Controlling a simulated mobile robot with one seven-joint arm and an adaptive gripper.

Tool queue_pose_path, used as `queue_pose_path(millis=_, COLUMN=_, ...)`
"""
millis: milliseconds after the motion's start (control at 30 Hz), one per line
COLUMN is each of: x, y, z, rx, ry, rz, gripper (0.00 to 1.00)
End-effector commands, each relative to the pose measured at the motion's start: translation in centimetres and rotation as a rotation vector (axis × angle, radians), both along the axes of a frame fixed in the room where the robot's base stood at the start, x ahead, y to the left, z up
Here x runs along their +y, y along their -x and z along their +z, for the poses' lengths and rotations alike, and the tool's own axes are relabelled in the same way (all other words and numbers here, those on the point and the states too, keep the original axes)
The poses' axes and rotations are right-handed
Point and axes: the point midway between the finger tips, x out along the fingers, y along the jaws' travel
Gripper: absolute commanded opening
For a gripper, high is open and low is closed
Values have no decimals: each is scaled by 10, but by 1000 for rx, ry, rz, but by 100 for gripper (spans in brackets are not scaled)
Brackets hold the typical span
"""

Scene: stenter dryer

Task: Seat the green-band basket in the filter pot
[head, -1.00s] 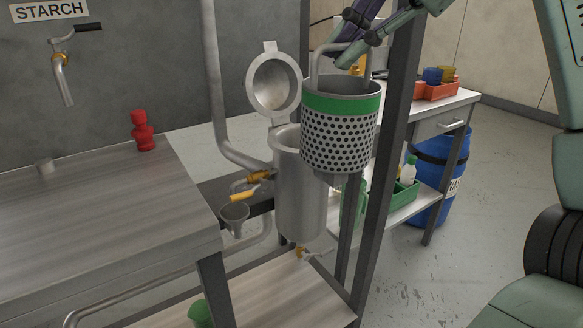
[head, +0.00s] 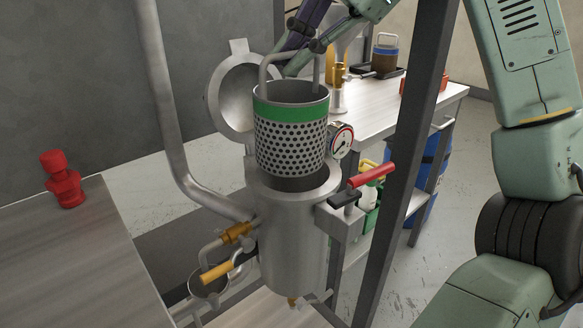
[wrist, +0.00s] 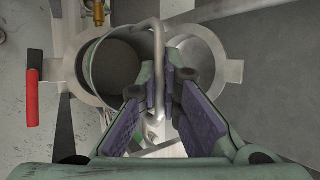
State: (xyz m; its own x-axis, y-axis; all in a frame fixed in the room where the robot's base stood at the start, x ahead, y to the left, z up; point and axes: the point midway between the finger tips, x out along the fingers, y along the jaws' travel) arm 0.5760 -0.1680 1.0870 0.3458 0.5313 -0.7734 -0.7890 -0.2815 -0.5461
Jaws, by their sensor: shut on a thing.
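The green-band basket (head: 290,143) is a perforated metal cylinder with a green band below its rim and a bail handle. It hangs roughly upright over the mouth of the filter pot (head: 292,235). Its bottom is at or just above the rim; the far rim is partly hidden behind it. My gripper (head: 302,45) is shut on the handle. In the wrist view the handle (wrist: 158,60) runs between my gripper's fingers (wrist: 157,92), with the basket (wrist: 122,68) to the left. The pot's round lid (head: 228,98) stands open behind.
A red-handled lever (head: 370,178) and a gauge (head: 341,141) are at the pot's right. A dark frame post (head: 410,165) stands further right. A pipe (head: 165,110) and orange-handled valve (head: 218,271) are left. A red object (head: 63,180) stands on the left bench.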

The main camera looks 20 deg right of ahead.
Motion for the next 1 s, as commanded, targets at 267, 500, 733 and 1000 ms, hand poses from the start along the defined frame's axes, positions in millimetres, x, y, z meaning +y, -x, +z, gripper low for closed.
queue_pose_path(millis=267, x=-1, y=1, z=-78, rx=2, ry=-1, rz=-3, gripper=0)
queue_pose_path(millis=500, x=0, y=0, z=-106, rx=0, ry=0, rz=-2, gripper=0)
queue_pose_path(millis=733, x=-1, y=0, z=-131, rx=2, ry=-1, rz=-2, gripper=0)
queue_pose_path(millis=1000, x=0, y=0, z=-145, rx=0, ry=-1, rz=-2, gripper=0)
